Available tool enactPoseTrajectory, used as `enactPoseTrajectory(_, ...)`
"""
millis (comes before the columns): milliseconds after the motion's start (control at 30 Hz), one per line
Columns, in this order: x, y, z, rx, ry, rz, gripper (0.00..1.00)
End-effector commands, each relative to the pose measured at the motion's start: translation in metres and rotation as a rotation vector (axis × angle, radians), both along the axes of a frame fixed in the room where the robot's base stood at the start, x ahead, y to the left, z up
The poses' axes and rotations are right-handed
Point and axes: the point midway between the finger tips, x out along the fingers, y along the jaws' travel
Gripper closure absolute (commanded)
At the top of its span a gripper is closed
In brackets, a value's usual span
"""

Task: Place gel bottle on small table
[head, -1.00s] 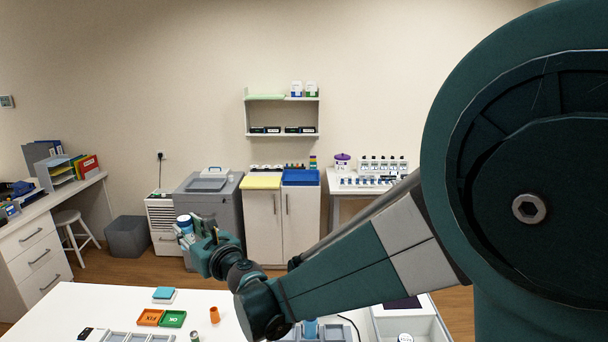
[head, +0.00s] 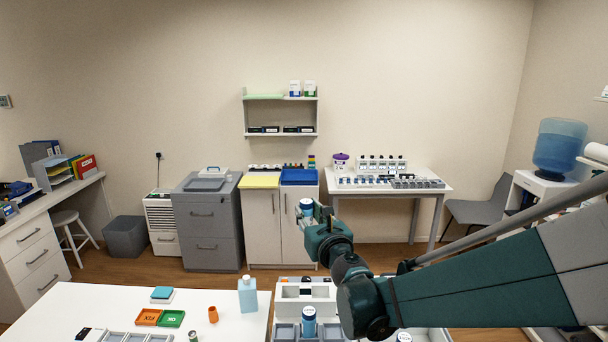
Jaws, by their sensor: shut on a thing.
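My gripper (head: 312,216) is shut on a small bottle with a white cap and a blue body (head: 306,204). It holds the bottle up in the air, in front of the white cabinet as seen from here. The fingers hide part of the bottle. Another bottle, pale blue with a light cap (head: 247,296), stands upright on the white front table (head: 60,305). No label marks either one as the gel bottle. A small white table (head: 432,194) stands against the back wall, with racks of small vials and a purple-lidded tub on it.
A white cabinet (head: 262,228) with yellow and blue trays stands behind my gripper, beside a grey drawer unit (head: 207,238). A grey chair (head: 480,212) and a water jug (head: 559,148) are at right. Orange and green trays (head: 160,318) lie on the front table.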

Motion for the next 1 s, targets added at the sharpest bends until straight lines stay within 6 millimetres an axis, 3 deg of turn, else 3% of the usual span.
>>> enactPoseTrajectory(33, 0.0, -0.02, 0.0, 0.0, 0.0, -0.027, 0.9)
enactPoseTrajectory(200, -0.005, -0.079, 0.001, 0.0, 0.0, -0.112, 0.9)
enactPoseTrajectory(500, -0.02, -0.169, 0.001, 0.0, 0.0, -0.243, 0.9)
enactPoseTrajectory(700, -0.029, -0.2, 0.0, 0.0, 0.0, -0.29, 0.9)
enactPoseTrajectory(1000, -0.031, -0.209, 0.0, 0.0, 0.0, -0.304, 0.9)
